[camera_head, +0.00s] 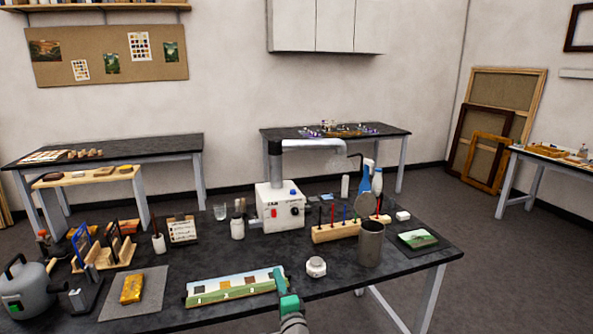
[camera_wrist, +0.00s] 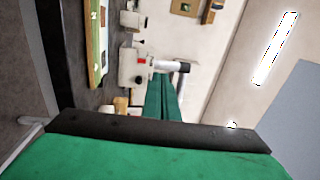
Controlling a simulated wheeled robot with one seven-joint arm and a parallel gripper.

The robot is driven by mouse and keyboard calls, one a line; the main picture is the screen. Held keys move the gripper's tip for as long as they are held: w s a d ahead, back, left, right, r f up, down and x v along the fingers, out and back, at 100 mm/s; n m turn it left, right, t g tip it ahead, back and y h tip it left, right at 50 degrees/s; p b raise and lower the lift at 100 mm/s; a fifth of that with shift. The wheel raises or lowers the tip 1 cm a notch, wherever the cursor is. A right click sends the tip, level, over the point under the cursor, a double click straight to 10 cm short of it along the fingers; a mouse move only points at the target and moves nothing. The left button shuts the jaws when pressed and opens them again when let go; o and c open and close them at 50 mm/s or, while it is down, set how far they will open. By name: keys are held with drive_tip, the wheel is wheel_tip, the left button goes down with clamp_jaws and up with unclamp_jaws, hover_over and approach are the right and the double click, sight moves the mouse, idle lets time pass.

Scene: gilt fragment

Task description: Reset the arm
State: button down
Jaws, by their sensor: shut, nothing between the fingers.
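My gripper (camera_head: 279,276) reaches up from the bottom edge in the head view, green-tipped, at the right end of the long painted panel (camera_head: 228,288). I cannot tell whether it touches the panel. In the wrist view its green fingers (camera_wrist: 162,82) lie together with nothing between them. The panel also shows there at the upper left (camera_wrist: 95,45). Most of my arm is out of view.
The dark worktable (camera_head: 330,290) holds a grey mat with a gold fragment (camera_head: 131,289), a white jar (camera_head: 316,267), a metal cup (camera_head: 371,243), a wooden tool rack (camera_head: 338,232) and a white fume extractor (camera_head: 281,206). Bare tabletop lies right of the jar.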

drive_tip(key=s+d+f+n+h, duration=0.2)
drive_tip(key=s+d+f, duration=0.1)
drive_tip(key=s+f, duration=1.05)
drive_tip(key=s+d+f+n+g+h, duration=0.15)
drive_tip(key=s+f, duration=0.25)
drive_tip(key=s, duration=0.5)
drive_tip(key=s+d+f+n+g+h, duration=0.15)
drive_tip(key=s+f, duration=0.25)
drive_tip(key=s, duration=0.6)
drive_tip(key=s+r+n, duration=0.1)
drive_tip(key=s+n, duration=0.4)
drive_tip(key=s, duration=1.3)
drive_tip(key=s+r+n, duration=0.4)
drive_tip(key=s+r, duration=0.4)
drive_tip(key=s, duration=0.4)
drive_tip(key=shift+s+a+r+h, duration=0.2)
drive_tip(key=shift+s+r+h, duration=0.1)
drive_tip(key=shift+r, duration=0.05)
